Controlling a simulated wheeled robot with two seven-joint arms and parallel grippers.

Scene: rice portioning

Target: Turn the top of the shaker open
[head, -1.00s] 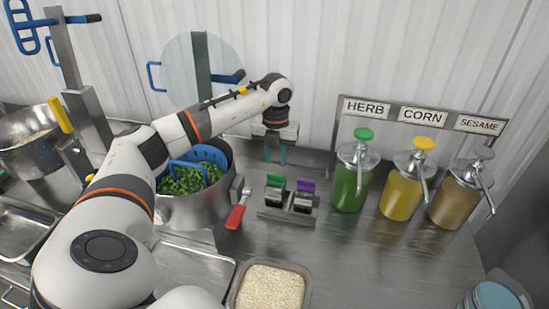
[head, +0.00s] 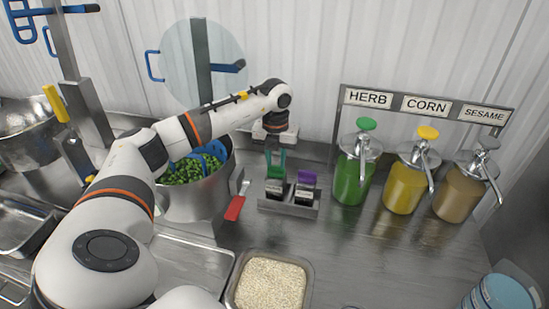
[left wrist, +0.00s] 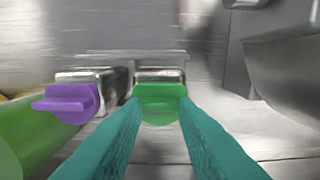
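A shaker with a green top (left wrist: 160,93) and a shaker with a purple top (head: 307,180) stand upright side by side in a small metal rack (head: 289,211). In the left wrist view the purple top (left wrist: 67,103) is left of the green one. My left gripper (head: 276,164) points down over the green-topped shaker (head: 275,190). In the left wrist view its teal fingers (left wrist: 159,110) are spread, with one tip at each side of the green top. Whether they touch it is unclear. My right gripper is not in view.
Herb (head: 353,178), corn (head: 404,188) and sesame (head: 458,192) pump bottles stand right of the rack. A pot of green vegetables (head: 195,197) and a red-handled tool (head: 235,207) are left. A rice tray (head: 312,277) lies in front. The counter right of it is mostly clear.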

